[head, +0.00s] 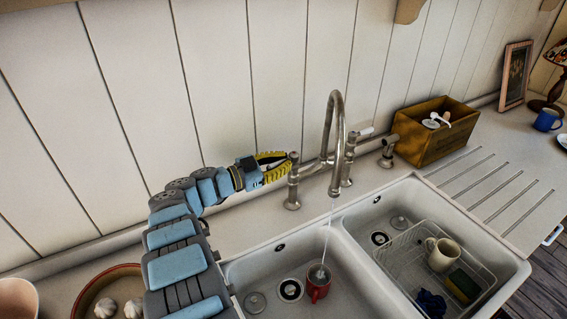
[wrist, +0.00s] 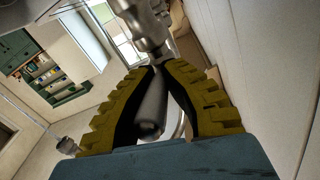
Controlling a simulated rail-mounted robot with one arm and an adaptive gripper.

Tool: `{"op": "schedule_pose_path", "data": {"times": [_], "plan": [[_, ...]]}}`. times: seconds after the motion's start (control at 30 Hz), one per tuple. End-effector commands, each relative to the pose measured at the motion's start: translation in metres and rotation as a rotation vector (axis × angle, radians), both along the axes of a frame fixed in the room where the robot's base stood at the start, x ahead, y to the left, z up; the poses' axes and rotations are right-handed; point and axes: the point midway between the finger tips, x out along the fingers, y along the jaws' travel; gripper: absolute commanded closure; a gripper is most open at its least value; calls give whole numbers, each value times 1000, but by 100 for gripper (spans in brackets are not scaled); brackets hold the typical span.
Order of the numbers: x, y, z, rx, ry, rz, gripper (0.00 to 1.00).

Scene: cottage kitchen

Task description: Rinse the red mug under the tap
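The red mug (head: 318,284) stands in the left basin (head: 257,270) of the white sink. A thin stream of water (head: 328,235) runs from the tap (head: 334,110) down into the mug. My gripper (head: 288,157) is at the tap's left handle (head: 294,177), left of the spout and away from the mug. In the wrist view its yellow fingers (wrist: 166,68) close in around the metal handle (wrist: 152,108), with their tips near its neck. The exact contact is partly hidden. The mug is not in the wrist view.
The right basin (head: 505,262) holds a wire rack (head: 395,250) with a cream mug (head: 441,254), a sponge (head: 463,285) and a dark blue cloth (head: 431,303). A wooden box (head: 428,145) stands right of the tap. A bowl of garlic (head: 100,286) is at lower left. The panelled wall is close behind the tap.

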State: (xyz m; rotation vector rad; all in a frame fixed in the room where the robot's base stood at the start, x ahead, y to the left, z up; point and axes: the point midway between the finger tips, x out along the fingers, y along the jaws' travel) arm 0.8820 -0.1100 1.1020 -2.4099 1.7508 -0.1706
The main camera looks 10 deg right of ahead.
Motion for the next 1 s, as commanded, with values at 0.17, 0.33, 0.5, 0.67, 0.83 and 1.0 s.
{"op": "schedule_pose_path", "data": {"times": [0.17,0.33,0.5,0.67,0.83,1.0], "plan": [[0,-1,4,-4,-6,-3,100],[0,-2,4,-3,-5,-6,100],[0,-2,4,-3,-5,-8,100],[0,-3,4,-4,-5,-10,100],[0,-4,4,-3,-5,-11,72],[0,-4,2,-2,-3,-11,54]]}}
